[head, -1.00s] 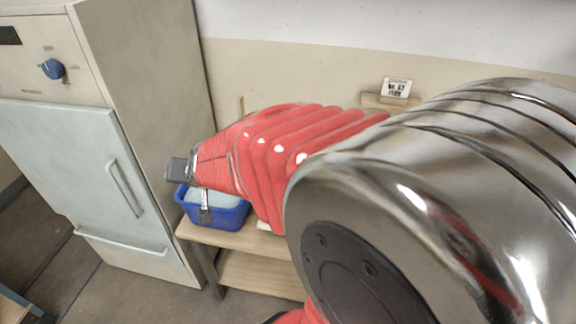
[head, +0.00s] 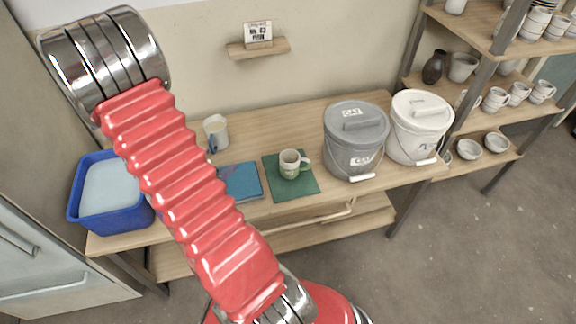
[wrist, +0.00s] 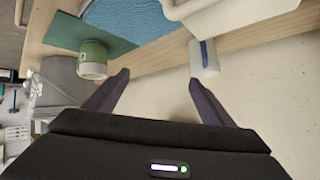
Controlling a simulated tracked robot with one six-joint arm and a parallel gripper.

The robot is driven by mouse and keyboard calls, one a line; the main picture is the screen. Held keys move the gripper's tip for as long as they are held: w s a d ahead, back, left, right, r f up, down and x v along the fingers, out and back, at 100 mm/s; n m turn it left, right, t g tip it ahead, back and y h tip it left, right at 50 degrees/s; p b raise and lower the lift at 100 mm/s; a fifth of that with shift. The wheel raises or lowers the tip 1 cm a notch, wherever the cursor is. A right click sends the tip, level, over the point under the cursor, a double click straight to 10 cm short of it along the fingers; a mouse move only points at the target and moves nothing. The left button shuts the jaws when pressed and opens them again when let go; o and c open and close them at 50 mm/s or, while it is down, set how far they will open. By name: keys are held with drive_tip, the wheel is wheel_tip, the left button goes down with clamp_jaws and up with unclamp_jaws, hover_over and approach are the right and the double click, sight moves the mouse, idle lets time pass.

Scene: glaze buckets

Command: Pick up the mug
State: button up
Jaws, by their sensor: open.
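A white and green mug (head: 291,166) stands upright on a green mat (head: 304,190) near the middle of the bench (head: 263,128), its handle toward the right. The wrist view also shows this mug (wrist: 93,60) left of my gripper (wrist: 159,77). My gripper is open, with nothing between its two dark fingers. A white cup (head: 216,129) with a blue part stands further left, near the wall. In the wrist view a white cup with a blue stripe (wrist: 204,58) shows beyond the right finger. My gripper does not show in the head view.
A blue tub (head: 98,203) stands at the bench's left end, and a blue flat item (head: 240,183) lies beside the mat. Grey (head: 353,140) and white (head: 417,128) lidded buckets stand right of the mug. A small wall shelf (head: 258,49) sits above. Shelving (head: 440,88) with crockery stands right.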

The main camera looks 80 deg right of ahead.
sight(282, 163)
drive_tip(key=s+d+f+m+g, duration=0.1)
drive_tip(key=s+g, duration=0.5)
drive_tip(key=s, duration=0.6)
wheel_tip(282, 163, down, 2)
drive_tip(key=shift+s+d+f+m+h, duration=0.1)
drive_tip(key=shift+s+d+m+h, duration=0.25)
drive_tip(key=shift+m, duration=0.35)
drive_tip(key=shift+s, duration=0.1)
drive_tip(key=shift+x, duration=4.15)
drive_tip(key=shift+f, duration=0.15)
drive_tip(key=shift+x, duration=2.55)
drive_tip(key=c, duration=1.4)
